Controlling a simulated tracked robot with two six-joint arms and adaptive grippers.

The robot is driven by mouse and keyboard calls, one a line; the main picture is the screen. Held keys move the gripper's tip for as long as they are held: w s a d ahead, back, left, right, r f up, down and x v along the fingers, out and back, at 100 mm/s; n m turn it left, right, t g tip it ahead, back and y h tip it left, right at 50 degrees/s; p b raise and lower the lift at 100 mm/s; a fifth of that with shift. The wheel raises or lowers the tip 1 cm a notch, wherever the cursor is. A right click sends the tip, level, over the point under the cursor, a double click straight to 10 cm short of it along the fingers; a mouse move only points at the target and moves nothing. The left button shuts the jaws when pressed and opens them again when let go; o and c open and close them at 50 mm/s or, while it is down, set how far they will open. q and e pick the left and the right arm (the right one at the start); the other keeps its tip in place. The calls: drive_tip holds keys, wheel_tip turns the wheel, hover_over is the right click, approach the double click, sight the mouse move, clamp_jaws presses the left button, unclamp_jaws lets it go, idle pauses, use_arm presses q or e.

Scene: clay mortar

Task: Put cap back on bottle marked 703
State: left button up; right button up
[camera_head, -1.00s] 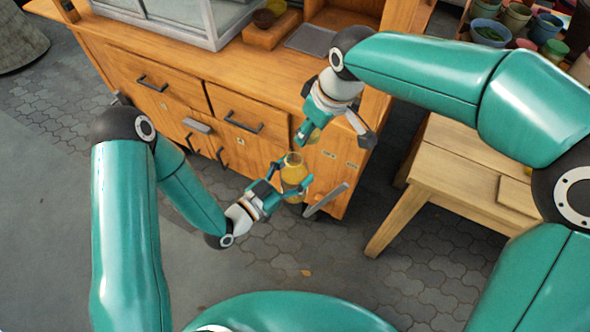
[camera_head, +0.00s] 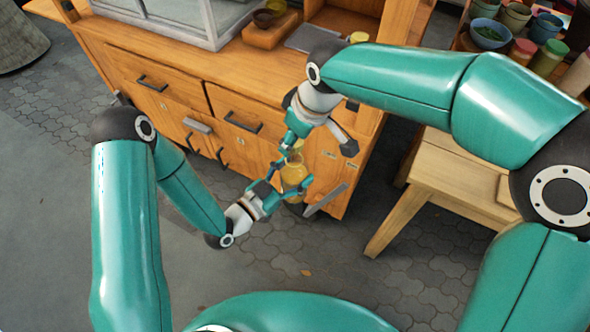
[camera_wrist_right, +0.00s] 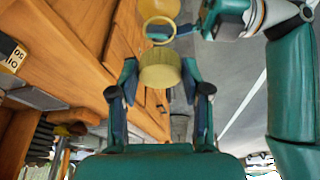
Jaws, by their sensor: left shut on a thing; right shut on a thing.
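The yellow bottle (camera_head: 293,174) is held upright, or nearly so, in front of the wooden cabinet. My left gripper (camera_head: 289,182) is shut on its body. In the right wrist view the bottle's open round mouth (camera_wrist_right: 159,41) shows beyond the cap. My right gripper (camera_wrist_right: 160,72) is shut on the yellow cap (camera_wrist_right: 160,72), with one finger on each side. The cap appears apart from the mouth and close to it. In the head view my right gripper's fingers are just above the bottle, and the cap is mostly hidden there. No 703 marking is readable.
The wooden cabinet (camera_head: 190,100) with drawers stands close behind the bottle. A low wooden table (camera_head: 455,180) is at the right, with a shelf of pots and jars (camera_head: 490,34) beyond it. Paved floor (camera_head: 330,270) lies open in front.

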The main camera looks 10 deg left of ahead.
sight(294, 176)
drive_tip(key=shift+f, duration=0.7)
idle(0.4)
drive_tip(key=shift+f, duration=0.85)
drive_tip(key=shift+f, duration=0.55)
drive_tip(key=m+t+h, duration=0.1)
drive_tip(key=m, duration=0.4)
drive_tip(key=shift+s+a, duration=0.1)
drive_tip(key=shift+s, duration=0.05)
drive_tip(key=m+h, duration=0.1)
drive_tip(key=m, duration=0.2)
drive_tip(key=m+h, duration=0.1)
drive_tip(key=m, duration=0.3)
drive_tip(key=shift+a, duration=0.2)
drive_tip(key=m+h, duration=0.1)
drive_tip(key=m, duration=0.3)
drive_tip(key=shift+a+m, duration=0.1)
drive_tip(key=shift+m, duration=0.2)
drive_tip(key=m+h, duration=0.1)
drive_tip(key=m, duration=0.2)
drive_tip(key=m+g, duration=0.1)
drive_tip(key=m, duration=0.2)
drive_tip(key=shift+h, duration=0.4)
